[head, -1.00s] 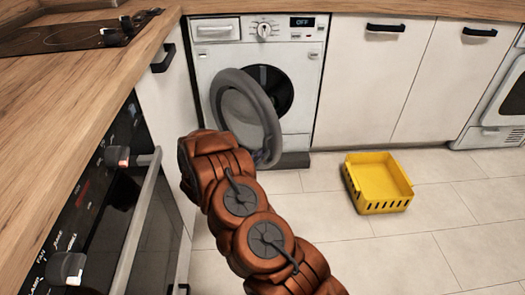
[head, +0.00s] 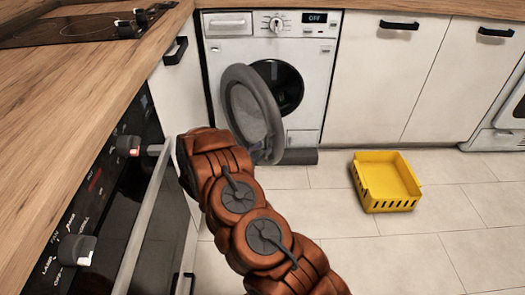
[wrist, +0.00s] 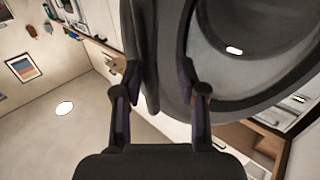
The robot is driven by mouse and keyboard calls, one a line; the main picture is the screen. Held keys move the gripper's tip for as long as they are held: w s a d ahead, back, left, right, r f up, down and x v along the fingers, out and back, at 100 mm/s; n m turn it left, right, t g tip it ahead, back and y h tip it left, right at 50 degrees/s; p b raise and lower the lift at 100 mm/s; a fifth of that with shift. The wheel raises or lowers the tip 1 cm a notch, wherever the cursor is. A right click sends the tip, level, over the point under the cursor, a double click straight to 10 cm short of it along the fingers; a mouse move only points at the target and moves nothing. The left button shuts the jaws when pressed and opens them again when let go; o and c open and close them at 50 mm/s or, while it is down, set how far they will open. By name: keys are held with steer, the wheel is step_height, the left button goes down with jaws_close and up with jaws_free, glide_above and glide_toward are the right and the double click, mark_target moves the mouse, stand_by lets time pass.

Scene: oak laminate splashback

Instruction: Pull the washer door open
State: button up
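The white washer (head: 222,58) stands under the counter with its round grey door (head: 236,100) swung partly open, hinged on the left. The dark drum opening (head: 288,85) shows behind it. My gripper (wrist: 160,72) is at the door's rim in the wrist view, one finger on each side, with the tips pressed against the dark rim (wrist: 160,25). It looks shut on the rim. In the head view my orange arm hides most of the gripper, near the door's lower edge.
A yellow crate (head: 388,205) lies on the tiled floor right of the washer. An oven (head: 110,180) with a long bar handle is close on my arm's left. White cupboards (head: 372,75) line the wall to the right. The floor in front of them is mostly clear.

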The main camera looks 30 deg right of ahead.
steer(key=shift+s, duration=0.1)
glide_toward(270, 124)
steer(key=shift+x, duration=2.7)
steer(key=shift+s+r, duration=0.1)
steer(key=shift+r, duration=0.05)
